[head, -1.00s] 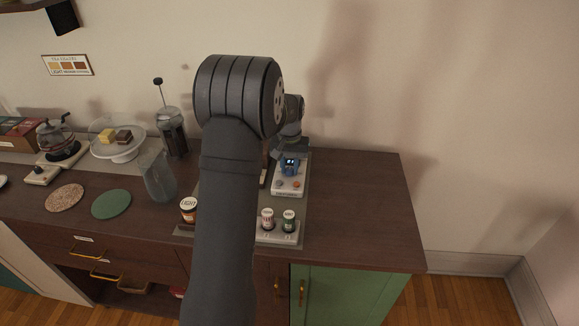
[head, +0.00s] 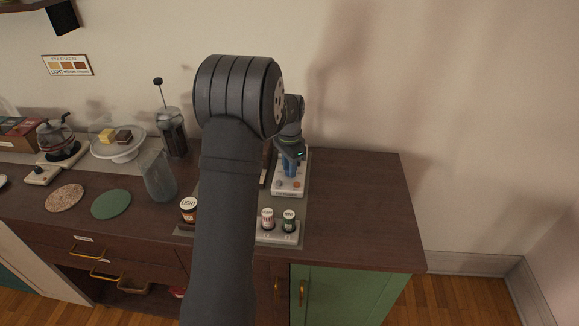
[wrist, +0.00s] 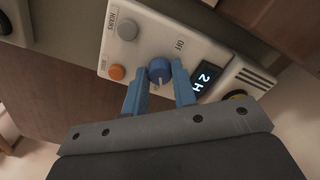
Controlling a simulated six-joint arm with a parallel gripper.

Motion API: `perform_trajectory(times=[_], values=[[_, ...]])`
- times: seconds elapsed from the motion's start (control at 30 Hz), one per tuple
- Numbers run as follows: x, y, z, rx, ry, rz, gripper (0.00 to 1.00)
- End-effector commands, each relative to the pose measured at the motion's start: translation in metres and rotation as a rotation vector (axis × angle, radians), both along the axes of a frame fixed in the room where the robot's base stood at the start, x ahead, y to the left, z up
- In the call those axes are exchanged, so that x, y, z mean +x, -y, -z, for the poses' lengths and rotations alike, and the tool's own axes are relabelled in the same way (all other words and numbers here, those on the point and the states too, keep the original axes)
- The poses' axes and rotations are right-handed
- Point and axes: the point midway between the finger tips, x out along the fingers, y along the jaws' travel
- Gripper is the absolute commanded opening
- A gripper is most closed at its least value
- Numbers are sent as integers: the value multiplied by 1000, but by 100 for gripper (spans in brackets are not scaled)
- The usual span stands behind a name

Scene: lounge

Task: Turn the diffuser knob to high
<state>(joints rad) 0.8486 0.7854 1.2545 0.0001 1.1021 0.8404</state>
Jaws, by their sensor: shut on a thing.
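The diffuser is a white box; its control panel (wrist: 128,57) fills the upper middle of the wrist view, and its pale body (head: 289,188) shows in the head view. The blue round knob (wrist: 160,67) has a pale pointer mark on its lower side, away from the "OFF" label. My gripper (wrist: 159,74) is shut on the knob, one blue finger on each side. In the head view my gripper (head: 290,166) stands over the panel. Other setting labels around the knob are hidden or unreadable.
A grey button (wrist: 128,30) marked "HOURS" and an orange button (wrist: 117,72) sit left of the knob. Several small jars, including a green-labelled one (head: 289,220), stand in front of the diffuser. The counter to its right (head: 365,205) is clear.

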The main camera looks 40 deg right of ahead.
Motion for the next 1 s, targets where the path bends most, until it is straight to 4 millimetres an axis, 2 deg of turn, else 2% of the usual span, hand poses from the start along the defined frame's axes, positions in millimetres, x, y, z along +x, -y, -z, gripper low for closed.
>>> perform_trajectory(times=[0.4, 0.9, 0.93, 1.0], values=[[0, 1, -1, -2, 2, 164, 2], [0, 1, -1, -2, 2, 182, 2], [0, 1, -1, -2, 2, 182, 29], [0, 0, -1, -1, 2, 182, 43]])
